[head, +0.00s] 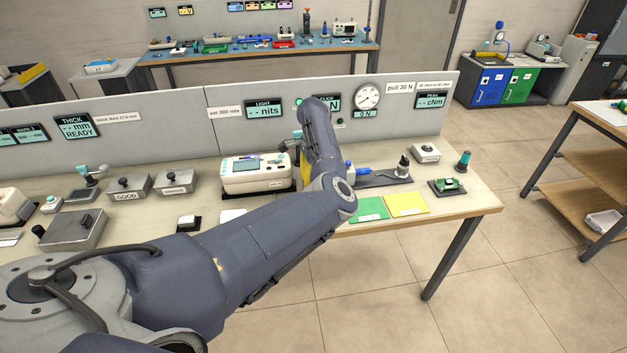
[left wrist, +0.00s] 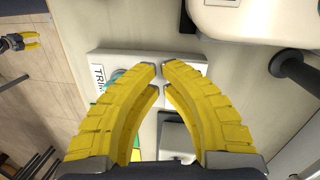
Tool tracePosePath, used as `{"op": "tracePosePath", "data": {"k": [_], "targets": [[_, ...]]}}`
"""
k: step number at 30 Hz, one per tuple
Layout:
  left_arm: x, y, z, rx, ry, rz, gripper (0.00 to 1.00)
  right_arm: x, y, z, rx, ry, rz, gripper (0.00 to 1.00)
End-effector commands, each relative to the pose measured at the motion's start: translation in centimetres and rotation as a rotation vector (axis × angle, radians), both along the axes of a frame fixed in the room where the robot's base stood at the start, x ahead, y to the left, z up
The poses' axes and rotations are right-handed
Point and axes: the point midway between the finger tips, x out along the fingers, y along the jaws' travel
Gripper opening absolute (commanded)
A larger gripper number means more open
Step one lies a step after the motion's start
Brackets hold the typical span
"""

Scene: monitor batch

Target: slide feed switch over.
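I cannot make out the feed switch for certain in either view. In the left wrist view a white plate (left wrist: 104,62), its lettering starting "TRI", lies behind the finger tips. A teal round part beside the lettering is partly covered by the left finger. My left gripper (left wrist: 160,68) has its yellow fingertips almost together, with nothing seen between them. In the head view its yellow fingers (head: 303,170) show beside the white instrument, mostly hidden by my arm. A small yellow and dark shape at the wrist view's left, likely my right gripper (left wrist: 32,43), is apart from the bench.
A white instrument with a screen (head: 256,174) stands just left of the gripper. Green (head: 370,208) and yellow (head: 407,204) mats lie on the bench to the right. Grey boxes (head: 125,187) stand left. A grey panel (head: 160,130) with displays and a dial (head: 367,96) rises behind.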

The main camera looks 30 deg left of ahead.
Motion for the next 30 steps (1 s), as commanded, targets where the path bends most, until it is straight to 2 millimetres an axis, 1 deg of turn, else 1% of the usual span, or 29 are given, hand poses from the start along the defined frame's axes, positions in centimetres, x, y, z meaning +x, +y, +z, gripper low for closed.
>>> {"op": "tracePosePath", "data": {"k": [8,30], "targets": [[0.0,0.0,0.2,0.0,0.0,-0.001,0.0,0.0,0.0,0.0,0.0,0.0,0.0,0.41],[-0.7,-0.6,4.9,0.001,-0.001,0.0,0.0,0.0,0.0,0.0,0.0,0.0,0.0,0.41]]}}
